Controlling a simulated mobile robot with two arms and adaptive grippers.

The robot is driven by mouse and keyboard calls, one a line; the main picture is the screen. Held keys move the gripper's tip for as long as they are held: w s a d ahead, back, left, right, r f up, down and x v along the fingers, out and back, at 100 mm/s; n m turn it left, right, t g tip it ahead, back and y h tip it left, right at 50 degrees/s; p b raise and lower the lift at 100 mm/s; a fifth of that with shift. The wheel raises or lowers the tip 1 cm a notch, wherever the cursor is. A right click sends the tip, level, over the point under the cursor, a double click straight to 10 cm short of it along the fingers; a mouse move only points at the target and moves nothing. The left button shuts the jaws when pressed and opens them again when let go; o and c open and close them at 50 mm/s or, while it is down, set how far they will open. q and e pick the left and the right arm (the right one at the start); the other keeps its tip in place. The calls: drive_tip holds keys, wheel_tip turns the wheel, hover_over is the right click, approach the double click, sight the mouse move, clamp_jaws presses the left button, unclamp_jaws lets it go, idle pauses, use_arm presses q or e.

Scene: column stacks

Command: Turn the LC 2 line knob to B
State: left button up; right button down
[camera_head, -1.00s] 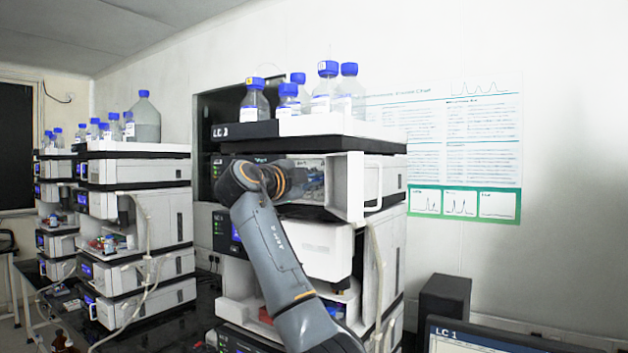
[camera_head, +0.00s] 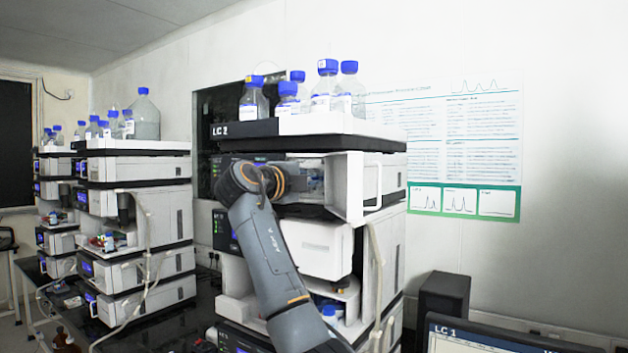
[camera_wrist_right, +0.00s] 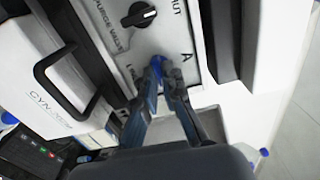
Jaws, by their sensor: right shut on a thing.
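The LC 2 stack (camera_head: 232,131) stands in the middle of the head view, with its name on the top tray. My right arm reaches into its open upper module, and the wrist hides much of the module front. In the right wrist view my right gripper (camera_wrist_right: 162,78) is shut on the blue line knob (camera_wrist_right: 157,66), of which only a small part shows between the fingertips. The panel letter A is just right of the fingertips. The LINE label is left of them, and the B mark is mostly hidden by the fingers. My left gripper is not in view.
A black purge valve knob (camera_wrist_right: 138,14) sits on the same panel. A white door with a black handle (camera_wrist_right: 62,80) stands close on the left of the wrist view. Solvent bottles (camera_head: 327,88) stand on top of the stack. A monitor (camera_head: 480,335) is at lower right.

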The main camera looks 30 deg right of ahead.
drive_tip(key=shift+f, duration=0.2)
drive_tip(key=c, duration=1.8)
unclamp_jaws()
drive_tip(key=shift+o, duration=0.3)
drive_tip(key=shift+r, duration=0.1)
drive_tip(key=shift+a, duration=0.1)
drive_tip(key=v, duration=1.2)
drive_tip(key=shift+w, duration=0.1)
